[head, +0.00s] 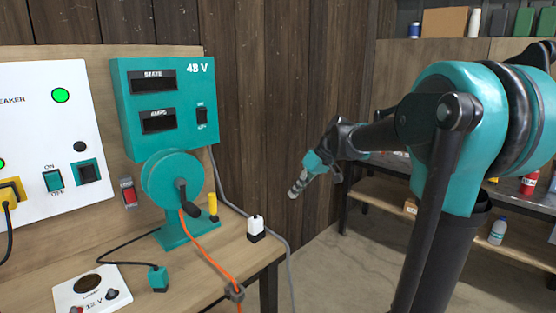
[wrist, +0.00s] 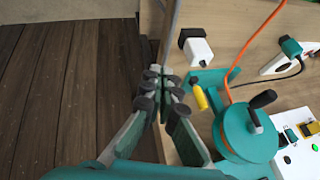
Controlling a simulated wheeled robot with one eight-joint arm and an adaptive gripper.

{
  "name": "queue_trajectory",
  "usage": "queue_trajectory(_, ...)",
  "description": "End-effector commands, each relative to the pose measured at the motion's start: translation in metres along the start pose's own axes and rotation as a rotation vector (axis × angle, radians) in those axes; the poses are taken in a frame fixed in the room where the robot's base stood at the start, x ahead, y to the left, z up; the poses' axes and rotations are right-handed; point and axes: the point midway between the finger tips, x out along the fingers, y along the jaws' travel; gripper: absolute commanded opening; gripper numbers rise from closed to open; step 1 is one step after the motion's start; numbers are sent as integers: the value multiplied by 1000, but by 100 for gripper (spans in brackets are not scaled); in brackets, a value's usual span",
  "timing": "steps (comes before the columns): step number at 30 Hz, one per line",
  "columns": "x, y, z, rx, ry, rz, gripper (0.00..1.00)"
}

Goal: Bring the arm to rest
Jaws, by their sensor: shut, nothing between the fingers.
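My gripper (head: 297,187) hangs in the air in the middle of the head view, to the right of the wooden bench (head: 262,251) and apart from it. Its fingers point down and to the left. In the wrist view my gripper (wrist: 158,84) has its fingertips together with nothing between them. The arm reaches from the right side of the head view, bent at its joints.
On the bench are a teal reel (head: 172,180) with an orange cable, a white plug (head: 256,228) near the edge, a yellow-topped piece (head: 213,206) and a teal connector (head: 158,278). A 48 V box (head: 165,105) stands behind. A shelf table (head: 375,190) is at right.

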Motion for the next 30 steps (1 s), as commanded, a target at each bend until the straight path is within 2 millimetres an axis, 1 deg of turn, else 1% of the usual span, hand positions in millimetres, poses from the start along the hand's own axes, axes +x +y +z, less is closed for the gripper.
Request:
queue_trajectory(5,14,5,40,73,-18,68,0)
queue_trajectory(8,23,8,70,128,-27,119,0)
queue_trajectory(11,34,12,107,193,-34,183,0)
queue_trajectory(14,47,15,155,275,-35,266,0)
queue_trajectory(15,53,16,179,313,-34,305,0)
queue_trajectory(17,61,18,215,370,-27,368,0)
queue_trajectory(18,66,18,238,406,-22,406,0)
queue_trajectory(21,74,18,283,476,-4,487,0)
queue_trajectory(24,79,18,312,520,12,538,0)
queue_trajectory(25,80,18,317,528,15,548,0)
queue_trajectory(27,81,18,325,541,20,562,0)
queue_trajectory(30,81,18,328,547,23,569,0)
